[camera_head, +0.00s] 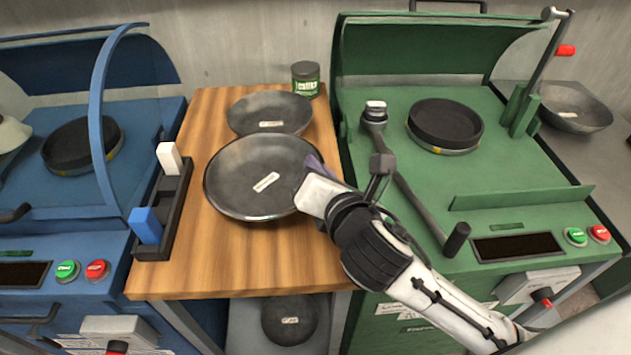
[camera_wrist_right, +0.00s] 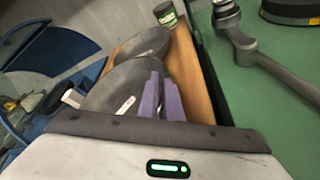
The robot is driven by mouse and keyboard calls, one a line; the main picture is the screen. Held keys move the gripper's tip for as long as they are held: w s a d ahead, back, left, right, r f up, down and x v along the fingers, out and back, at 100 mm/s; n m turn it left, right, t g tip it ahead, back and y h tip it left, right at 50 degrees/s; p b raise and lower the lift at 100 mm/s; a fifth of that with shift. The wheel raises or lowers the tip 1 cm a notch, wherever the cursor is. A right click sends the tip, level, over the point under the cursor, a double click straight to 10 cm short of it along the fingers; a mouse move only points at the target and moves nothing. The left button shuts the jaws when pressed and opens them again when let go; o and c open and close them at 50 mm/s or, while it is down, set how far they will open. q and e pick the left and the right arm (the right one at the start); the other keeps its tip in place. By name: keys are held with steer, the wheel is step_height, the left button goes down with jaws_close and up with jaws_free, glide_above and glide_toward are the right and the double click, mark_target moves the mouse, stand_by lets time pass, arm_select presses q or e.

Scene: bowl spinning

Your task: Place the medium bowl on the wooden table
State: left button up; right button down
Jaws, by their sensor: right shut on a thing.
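A dark grey metal bowl (camera_head: 235,180) with a white label is over the front of the wooden table (camera_head: 190,265); I take it as the medium bowl. My right gripper (camera_head: 312,172) is shut on its right rim, with purple fingertips. In the right wrist view the fingers (camera_wrist_right: 160,98) straddle the wall of this bowl (camera_wrist_right: 108,92). I cannot tell whether its base touches the wood. A second grey bowl (camera_head: 270,110), also labelled, sits behind it on the table. My left gripper is not in view.
A green-labelled can (camera_head: 306,78) stands at the table's back right. A black holder (camera_head: 168,205) with white and blue blocks lines the left edge. Blue and green machines flank the table. Other bowls sit far right (camera_head: 575,108) and on the shelf below (camera_head: 290,320). The table's front strip is clear.

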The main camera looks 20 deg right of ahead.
step_height(320, 180, down, 3)
steer(key=shift+f+b, duration=0.1)
steer(key=shift+b, duration=0.25)
steer(key=c, duration=1.9)
jaws_free()
steer(key=shift+c, duration=0.2)
